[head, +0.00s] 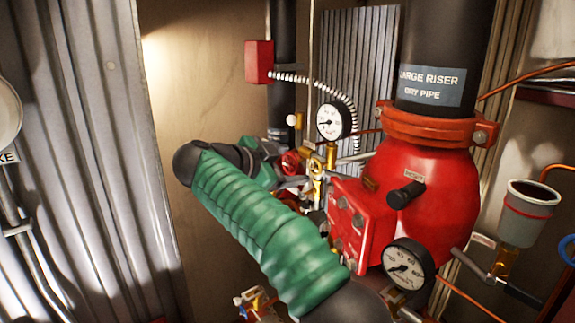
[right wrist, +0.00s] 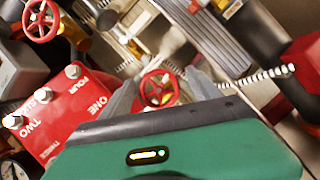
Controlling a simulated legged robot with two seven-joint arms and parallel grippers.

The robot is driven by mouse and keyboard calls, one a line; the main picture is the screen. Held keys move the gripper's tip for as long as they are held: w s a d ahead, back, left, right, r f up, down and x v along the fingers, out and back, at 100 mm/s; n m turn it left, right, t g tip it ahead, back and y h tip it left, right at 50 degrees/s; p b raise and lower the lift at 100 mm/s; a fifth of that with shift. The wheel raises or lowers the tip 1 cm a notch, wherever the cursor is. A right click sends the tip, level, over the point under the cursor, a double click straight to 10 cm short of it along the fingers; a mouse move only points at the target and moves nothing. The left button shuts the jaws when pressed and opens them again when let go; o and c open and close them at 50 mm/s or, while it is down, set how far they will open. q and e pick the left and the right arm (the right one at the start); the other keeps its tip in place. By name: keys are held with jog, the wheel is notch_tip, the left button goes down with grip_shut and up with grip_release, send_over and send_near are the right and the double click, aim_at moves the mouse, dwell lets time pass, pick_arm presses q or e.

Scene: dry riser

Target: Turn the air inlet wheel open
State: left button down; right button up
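A small red wheel (right wrist: 158,88) shows in the right wrist view, between the two grey fingers of my right gripper (right wrist: 160,80). Gaps show between the wheel and both fingers, so the gripper is open. I cannot tell how deep the wheel sits between them. In the head view the red wheel (head: 290,163) is partly hidden beside my right gripper (head: 297,176), behind my green-sleeved arm. A second red wheel (right wrist: 41,20) is at the top left of the right wrist view. No label names either wheel as the air inlet. My left gripper is out of view.
The large red riser valve (head: 430,190) stands right of my arm, with a red numbered box (head: 352,225) on its front. Gauges (head: 333,121) and (head: 408,264) sit close by. A red wall box (head: 259,62) has a ribbed conduit. A cup (head: 528,213) is at right.

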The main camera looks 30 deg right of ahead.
jog(key=shift+d, duration=0.1)
jog(key=shift+s+a+r, duration=0.1)
jog(key=shift+a, duration=0.15)
jog(key=v, duration=1.6)
jog(key=shift+a, duration=0.3)
jog(key=shift+d, duration=0.3)
